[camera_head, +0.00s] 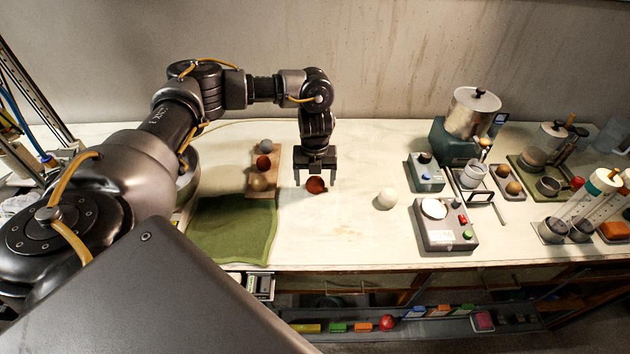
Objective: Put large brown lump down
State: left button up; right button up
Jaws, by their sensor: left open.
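A reddish-brown lump (316,186) rests on the pale table top, just left of the middle of the view. My left gripper (315,178) points down over it with its two fingers apart, one to each side of the lump. The fingers look clear of the lump, with no visible grip on it. The gripper partly covers the lump's upper side. My right gripper is out of view.
A wooden board (252,189) with several lumps stands to the left, above a green cloth (232,230). A white ball (387,198) lies to the right, before a scale (446,235) and a metal pot (472,113). Bare table (345,235) lies in front.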

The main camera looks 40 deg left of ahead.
pick_arm(q)
jog(key=c, duration=1.2)
jog(key=shift+c, duration=0.2)
jog(key=shift+r, duration=0.1)
jog(key=shift+r, duration=0.25)
notch_tip(320, 180, up, 2)
jog(key=shift+w+r+b, duration=0.1)
jog(key=shift+b, duration=0.4)
jog(key=s+d+r+b, duration=0.2)
jog(key=s+d+r, duration=0.6)
jog(key=s+r, duration=0.2)
jog(key=shift+s, duration=0.9)
